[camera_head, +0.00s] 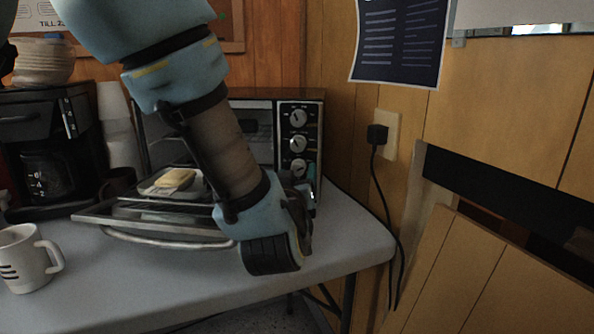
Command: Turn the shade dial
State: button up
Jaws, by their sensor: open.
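A toaster oven (262,95) stands at the back of the table, with its door (150,238) folded down open. Its right-hand control panel carries a column of round dials: a top one (299,117), a middle one (298,143) and a lower one (298,168). Their labels are too small to read, so I cannot tell which is the shade dial. My gripper (303,198) is in front of the panel's bottom, below the lower dial. It is open, but my wrist hides most of its fingers. I cannot tell whether it touches the panel.
A pale yellow slab on a small tray (160,190) sits at the oven's opening. A white mug (26,258) stands front left and a coffee maker (48,140) back left. A plug (377,134) with a hanging cord is on the right wall. The table's front middle is clear.

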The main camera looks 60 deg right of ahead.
jog(key=shift+w+d, duration=0.2)
jog(key=shift+d, duration=0.35)
grip_shut()
